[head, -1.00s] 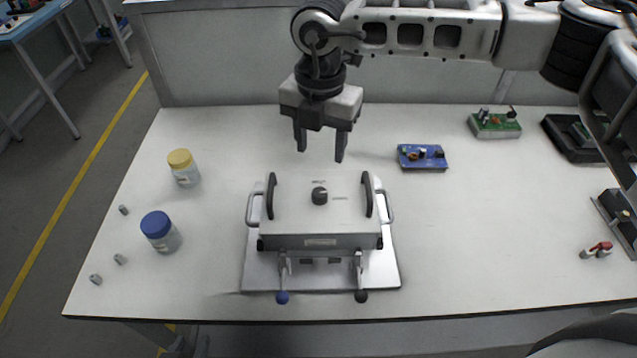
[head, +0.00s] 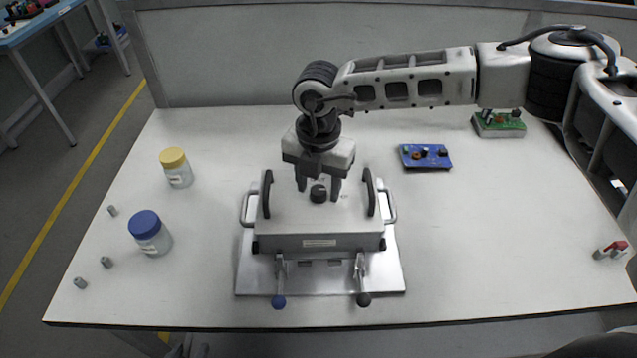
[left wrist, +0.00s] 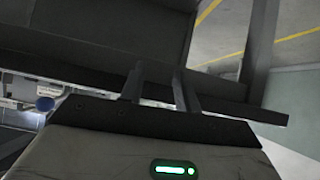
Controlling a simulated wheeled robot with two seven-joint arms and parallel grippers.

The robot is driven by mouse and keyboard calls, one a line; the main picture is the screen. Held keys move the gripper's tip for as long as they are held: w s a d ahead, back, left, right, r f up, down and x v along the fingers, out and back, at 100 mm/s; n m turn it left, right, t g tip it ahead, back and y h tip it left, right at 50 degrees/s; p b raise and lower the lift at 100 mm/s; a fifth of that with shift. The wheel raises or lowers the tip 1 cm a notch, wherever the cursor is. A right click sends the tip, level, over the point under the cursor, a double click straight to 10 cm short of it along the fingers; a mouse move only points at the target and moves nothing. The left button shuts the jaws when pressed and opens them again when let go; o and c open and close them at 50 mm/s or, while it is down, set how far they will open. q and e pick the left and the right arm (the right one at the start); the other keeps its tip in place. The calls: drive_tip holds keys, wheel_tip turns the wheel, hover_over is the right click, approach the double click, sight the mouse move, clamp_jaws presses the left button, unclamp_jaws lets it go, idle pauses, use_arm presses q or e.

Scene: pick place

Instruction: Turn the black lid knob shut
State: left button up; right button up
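The black lid knob (head: 318,194) stands on top of the grey box lid (head: 345,218), between two black handles. My right gripper (head: 318,189), whose arm comes in from the right, points down at the knob. Its two fingers are apart, one to each side of the knob, with a gap showing between them and it. Whether the fingertips reach down to the lid is hard to tell. My left gripper is outside the head view. In the left wrist view, my left gripper (left wrist: 158,78) has its fingers apart with nothing between them.
Two toggle clamps, with a blue tip (head: 278,302) and a black tip (head: 364,299), stand at the box front. A yellow-lidded jar (head: 179,175) and a blue-lidded jar (head: 150,235) are left. A blue circuit board (head: 426,157) lies right. The front right table is mostly clear.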

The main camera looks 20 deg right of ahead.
drive_tip(key=c, duration=0.8)
